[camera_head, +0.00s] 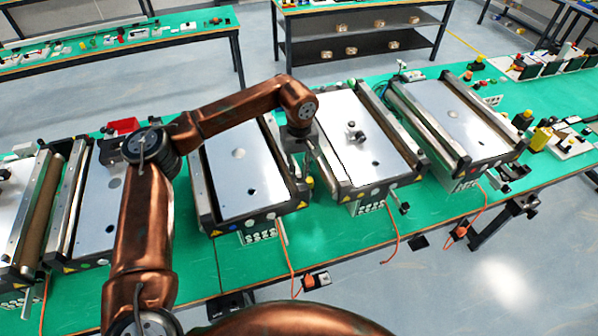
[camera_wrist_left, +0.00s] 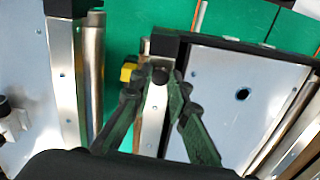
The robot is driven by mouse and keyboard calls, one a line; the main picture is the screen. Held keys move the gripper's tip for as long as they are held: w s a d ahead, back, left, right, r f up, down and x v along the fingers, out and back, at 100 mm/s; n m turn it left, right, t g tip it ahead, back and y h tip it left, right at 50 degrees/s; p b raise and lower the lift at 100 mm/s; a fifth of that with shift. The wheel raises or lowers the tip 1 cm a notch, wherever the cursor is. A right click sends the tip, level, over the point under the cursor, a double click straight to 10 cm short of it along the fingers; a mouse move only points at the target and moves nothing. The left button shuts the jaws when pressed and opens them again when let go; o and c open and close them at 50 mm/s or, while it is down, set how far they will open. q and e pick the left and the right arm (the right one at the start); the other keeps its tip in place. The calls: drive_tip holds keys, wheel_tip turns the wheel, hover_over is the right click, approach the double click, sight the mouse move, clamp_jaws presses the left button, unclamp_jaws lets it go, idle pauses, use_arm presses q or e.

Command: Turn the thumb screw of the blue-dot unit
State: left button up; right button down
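The blue-dot unit (camera_head: 237,170) is a pale flat-topped conveyor in the middle of the bench, with a small blue dot (camera_head: 233,227) on its dark front edge. My left gripper (camera_head: 309,157) points down at this unit's right side. In the left wrist view my left gripper (camera_wrist_left: 162,76) has its two dark green fingers on either side of a small dark round knob, seemingly the thumb screw (camera_wrist_left: 160,76), on a metal side rail (camera_wrist_left: 152,125). A gap shows between the fingertips; contact with the knob is unclear. My right gripper is not in view.
A similar unit (camera_head: 348,147) stands close to the right of my gripper, and another (camera_head: 458,120) farther right. More units stand at the left. A yellow part (camera_wrist_left: 128,71) lies beside the fingers. Orange cables (camera_head: 288,262) hang off the bench's front edge.

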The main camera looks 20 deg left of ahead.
sight(299, 176)
use_arm(q)
drive_tip(key=o, duration=0.5)
drive_tip(key=shift+c, duration=0.2)
wheel_tip(299, 176, up, 12)
idle(0.6)
